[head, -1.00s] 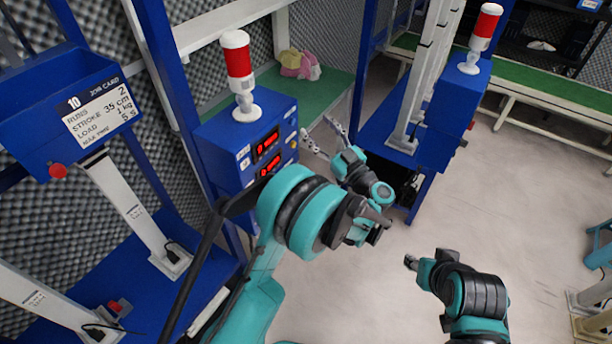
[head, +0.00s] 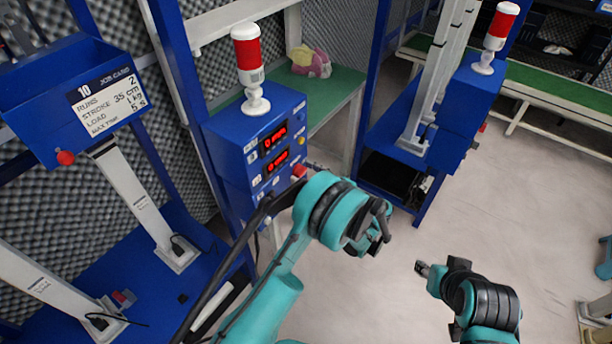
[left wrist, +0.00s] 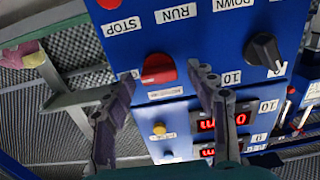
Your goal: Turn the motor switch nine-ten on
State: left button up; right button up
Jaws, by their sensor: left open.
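The blue control box (head: 262,145) with a red-and-white lamp on top stands at the middle left of the head view. In the left wrist view its panel (left wrist: 205,45) fills the upper part, upside down relative to its labels in part. A red switch (left wrist: 158,68) sits on it, with a small label below that I cannot read. My left gripper (left wrist: 163,77) is open, its fingertips on either side of the red switch; contact cannot be told. In the head view my own arm largely hides this gripper. My right gripper (head: 422,268) is low over the floor, away from the box.
A black knob (left wrist: 263,52), a yellow button (left wrist: 159,128) and red displays (left wrist: 218,124) are near the switch. A job card (head: 108,97) marked 10 is at left. A second blue box (head: 465,105) stands at right.

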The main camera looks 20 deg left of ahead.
pick_arm(q)
jog(key=c, duration=1.2)
jog(key=shift+o, duration=0.2)
jog(key=shift+a+n, duration=0.1)
jog(key=shift+n, duration=0.3)
jog(key=n+b, duration=0.1)
jog(key=n, duration=0.2)
jog(key=shift+b, duration=0.3)
jog(key=n+b, duration=0.1)
jog(key=n, duration=0.2)
jog(key=shift+n, duration=0.3)
jog(key=n, duration=0.5)
jog(key=shift+s+f, duration=0.1)
jog(key=n, duration=0.5)
jog(key=shift+f, duration=0.1)
jog(key=shift+n, duration=0.4)
